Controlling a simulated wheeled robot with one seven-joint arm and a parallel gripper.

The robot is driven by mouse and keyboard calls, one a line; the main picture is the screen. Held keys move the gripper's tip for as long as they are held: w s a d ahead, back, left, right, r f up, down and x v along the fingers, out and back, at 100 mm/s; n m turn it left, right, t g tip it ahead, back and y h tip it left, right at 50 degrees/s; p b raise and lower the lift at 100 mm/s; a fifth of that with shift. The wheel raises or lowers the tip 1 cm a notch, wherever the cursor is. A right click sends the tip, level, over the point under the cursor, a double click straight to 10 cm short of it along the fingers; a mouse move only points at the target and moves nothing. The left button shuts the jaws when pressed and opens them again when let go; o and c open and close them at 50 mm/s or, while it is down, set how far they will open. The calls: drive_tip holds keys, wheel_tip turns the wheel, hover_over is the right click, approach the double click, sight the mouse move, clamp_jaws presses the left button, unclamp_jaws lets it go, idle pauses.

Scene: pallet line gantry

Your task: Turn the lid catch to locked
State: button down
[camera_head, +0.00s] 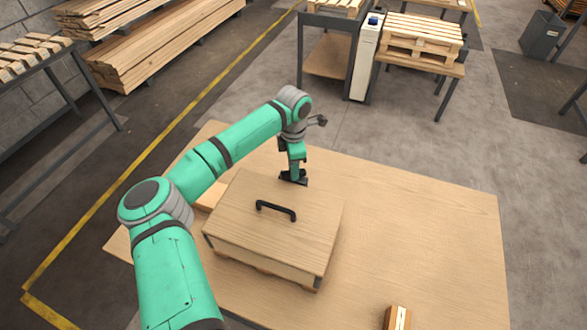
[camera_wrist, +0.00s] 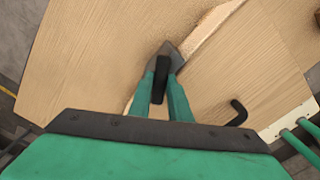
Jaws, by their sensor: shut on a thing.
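The wooden box (camera_head: 262,235) sits on the table, with a black bar handle (camera_head: 276,210) on its flat lid. The handle also shows in the wrist view (camera_wrist: 238,113). The dark lid catch (camera_head: 301,182) is at the far edge of the box. In the wrist view the catch appears as a black bar (camera_wrist: 161,78) with a grey pointed end. My gripper (camera_head: 294,172) points down over it, its green fingers (camera_wrist: 164,92) shut on the bar from both sides. The fingers hide part of the catch, and I cannot tell any lock marking.
The wooden table (camera_head: 430,230) is clear to the right of the box. A small wooden block (camera_head: 397,317) stands near its front edge. Timber stacks (camera_head: 155,55), a pale post (camera_head: 364,60) and pallets (camera_head: 420,38) stand beyond on the floor and benches.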

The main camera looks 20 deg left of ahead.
drive_tip(key=n, duration=0.5)
drive_tip(key=shift+a+n, duration=0.2)
drive_tip(key=shift+n, duration=0.1)
drive_tip(key=n, duration=0.5)
drive_tip(key=shift+n, duration=0.3)
drive_tip(key=c, duration=1.6)
unclamp_jaws()
drive_tip(key=shift+d, duration=0.1)
drive_tip(key=shift+c, duration=0.2)
drive_tip(key=shift+r, duration=0.1)
wheel_tip(320, 180, up, 11)
drive_tip(key=shift+f, duration=0.2)
